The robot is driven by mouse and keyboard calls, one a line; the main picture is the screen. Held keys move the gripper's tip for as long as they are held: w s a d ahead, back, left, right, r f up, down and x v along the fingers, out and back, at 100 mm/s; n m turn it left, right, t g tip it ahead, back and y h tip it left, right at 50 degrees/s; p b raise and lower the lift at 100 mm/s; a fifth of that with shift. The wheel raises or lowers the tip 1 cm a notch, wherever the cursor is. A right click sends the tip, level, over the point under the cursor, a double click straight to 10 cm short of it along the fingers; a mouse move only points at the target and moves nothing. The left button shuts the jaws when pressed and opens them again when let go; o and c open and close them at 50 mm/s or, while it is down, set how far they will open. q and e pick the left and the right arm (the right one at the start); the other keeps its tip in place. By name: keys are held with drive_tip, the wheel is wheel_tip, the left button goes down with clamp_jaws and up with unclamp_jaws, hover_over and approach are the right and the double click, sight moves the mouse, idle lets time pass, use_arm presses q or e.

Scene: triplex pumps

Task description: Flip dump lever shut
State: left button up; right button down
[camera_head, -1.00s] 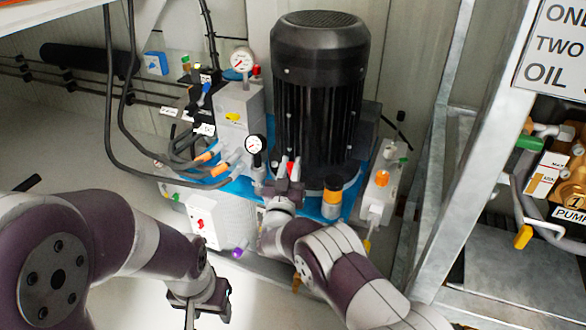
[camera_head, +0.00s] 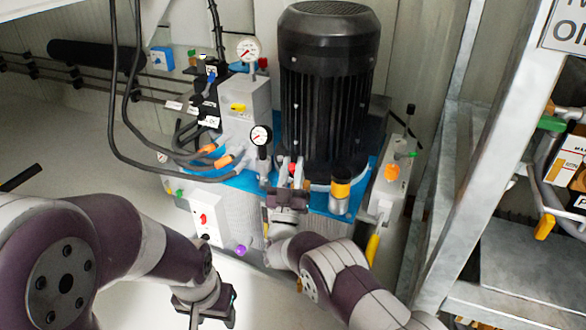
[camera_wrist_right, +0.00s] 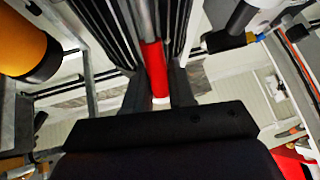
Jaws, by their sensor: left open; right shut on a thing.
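The red-handled lever, which I take to be the dump lever, shows in the right wrist view (camera_wrist_right: 153,72) as a red grip with a pale end. It stands in front of the black motor. My right gripper (camera_head: 291,178) is shut on this red grip, with a dark finger on each side of it. In the head view the gripper hides most of the lever. My left gripper (camera_head: 206,308) is open and empty, low over the pale floor, well apart from the pump unit.
The black motor (camera_head: 328,90) stands right behind my right gripper. A round gauge (camera_head: 260,135) and an orange-banded cylinder (camera_head: 340,188) flank it closely. Black hoses (camera_head: 120,120) hang at the left. A grey metal frame (camera_head: 490,160) rises at the right.

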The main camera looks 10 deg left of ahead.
drive_tip(key=c, duration=1.1)
unclamp_jaws()
drive_tip(key=shift+s+f+p, duration=0.15)
drive_tip(key=shift+s+p, duration=0.15)
drive_tip(key=shift+p, duration=0.1)
drive_tip(key=p+v, duration=0.5)
drive_tip(key=v, duration=0.7)
drive_tip(key=shift+f, duration=0.1)
